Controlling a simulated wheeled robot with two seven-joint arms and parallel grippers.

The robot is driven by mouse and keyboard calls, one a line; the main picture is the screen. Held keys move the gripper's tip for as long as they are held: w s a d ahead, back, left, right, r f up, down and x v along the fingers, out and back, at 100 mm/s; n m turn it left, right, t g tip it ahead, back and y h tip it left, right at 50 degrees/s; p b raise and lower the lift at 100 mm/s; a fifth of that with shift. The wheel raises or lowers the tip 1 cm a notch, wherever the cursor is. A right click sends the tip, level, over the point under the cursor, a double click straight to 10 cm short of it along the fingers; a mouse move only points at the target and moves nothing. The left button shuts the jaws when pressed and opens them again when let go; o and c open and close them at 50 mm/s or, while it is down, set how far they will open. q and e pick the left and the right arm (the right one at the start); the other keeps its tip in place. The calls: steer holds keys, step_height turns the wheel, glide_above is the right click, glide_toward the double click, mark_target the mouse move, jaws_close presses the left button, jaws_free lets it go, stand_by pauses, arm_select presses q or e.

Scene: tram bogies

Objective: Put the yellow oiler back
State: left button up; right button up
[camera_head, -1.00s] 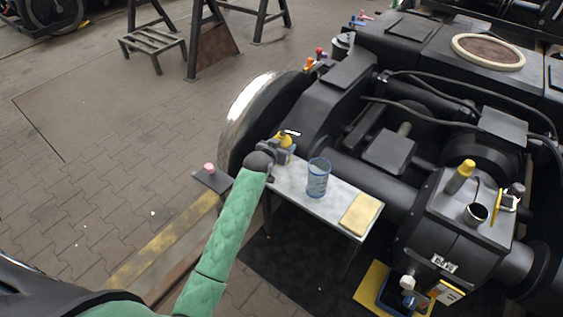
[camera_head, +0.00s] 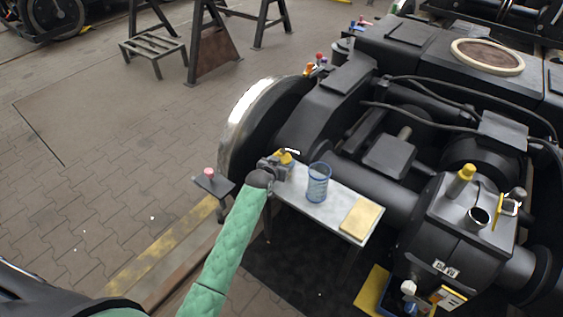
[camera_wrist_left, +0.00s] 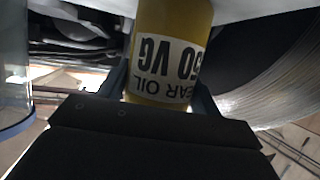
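The yellow oiler (camera_head: 285,157) is at the far left end of the small grey bench (camera_head: 330,207). In the left wrist view the oiler (camera_wrist_left: 170,55) appears upside down, with a white label reading gear oil, and its base is cut off by the frame edge. My left gripper (camera_head: 276,168) has a finger on each side of it and is shut on its body. The oiler is at or just above the bench top; I cannot tell whether it touches. My right gripper is not in view.
A blue-rimmed clear cup (camera_head: 318,182) stands right of the oiler. A yellow pad (camera_head: 360,217) lies at the bench's right end. The large wheel (camera_head: 245,120) and black bogie frame (camera_head: 330,105) stand close behind.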

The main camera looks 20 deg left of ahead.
arm_select(q)
steer(key=o, duration=0.4)
steer(key=v, duration=1.2)
steer(key=shift+r+p, duration=0.1)
steer(key=shift+p, duration=0.25)
